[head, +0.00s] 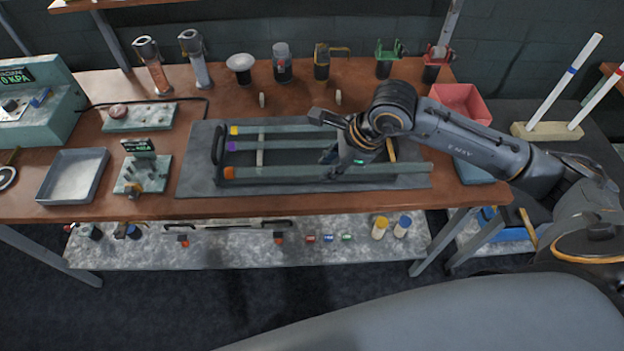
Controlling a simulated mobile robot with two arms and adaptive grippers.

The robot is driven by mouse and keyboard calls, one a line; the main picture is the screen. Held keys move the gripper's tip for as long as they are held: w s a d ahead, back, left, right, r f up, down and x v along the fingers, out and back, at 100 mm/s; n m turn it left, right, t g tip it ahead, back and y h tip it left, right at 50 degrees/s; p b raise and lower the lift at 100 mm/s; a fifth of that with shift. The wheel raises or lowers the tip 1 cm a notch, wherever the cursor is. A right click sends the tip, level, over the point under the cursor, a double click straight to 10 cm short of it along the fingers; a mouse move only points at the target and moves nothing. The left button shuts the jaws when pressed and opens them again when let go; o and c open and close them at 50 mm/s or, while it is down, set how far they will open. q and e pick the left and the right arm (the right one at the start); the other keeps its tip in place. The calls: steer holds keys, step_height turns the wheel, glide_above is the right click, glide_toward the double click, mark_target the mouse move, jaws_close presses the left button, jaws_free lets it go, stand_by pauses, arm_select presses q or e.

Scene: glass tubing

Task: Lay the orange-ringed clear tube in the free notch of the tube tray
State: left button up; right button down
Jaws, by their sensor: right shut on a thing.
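The orange-ringed clear tube (280,171) runs left to right along the front side of the dark tube tray (217,143), its orange ring at the left end. My right gripper (333,160) reaches in from the right and is shut on this tube near its middle. I cannot tell whether the tube touches the tray or is held just above it. A yellow-ringed tube (275,128) and a purple-ringed tube (275,145) lie behind it in the tray, roughly parallel. My right gripper and wrist hide their right parts. The notches are too small to make out. My left gripper is not in view.
The tray is on a dark mat (196,165) on the brown bench. A grey open tray (72,176) and a small device (143,172) stand to the left. Several holders and vessels line the back. A red bin (462,101) is at the right.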

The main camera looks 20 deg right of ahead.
steer(key=shift+s+f, duration=0.1)
steer(key=w+f+b, duration=0.2)
steer(key=w+f, duration=0.1)
steer(key=w, duration=0.1)
steer(key=w+f+b, duration=0.2)
steer(key=w+f, duration=0.1)
steer(key=w, duration=0.2)
steer(key=w+f+b, duration=0.2)
steer(key=w+f, duration=0.1)
steer(key=w, duration=0.1)
steer(key=shift+w+a+f, duration=0.2)
steer(key=shift+w+f, duration=0.05)
steer(key=shift+f, duration=0.05)
steer(key=shift+w+f+b, duration=0.15)
steer(key=shift+f+b, duration=0.1)
steer(key=shift+b, duration=0.05)
step_height(320, 180, down, 3)
steer(key=shift+w+f+b, duration=0.15)
steer(key=shift+b, duration=0.65)
steer(key=shift+f, duration=0.2)
steer(key=c, duration=1.1)
jaws_free()
steer(key=shift+c, duration=0.2)
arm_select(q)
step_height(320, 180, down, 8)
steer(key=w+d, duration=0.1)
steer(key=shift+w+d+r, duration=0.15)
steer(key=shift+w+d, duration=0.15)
arm_select(e)
steer(key=shift+r, duration=0.1)
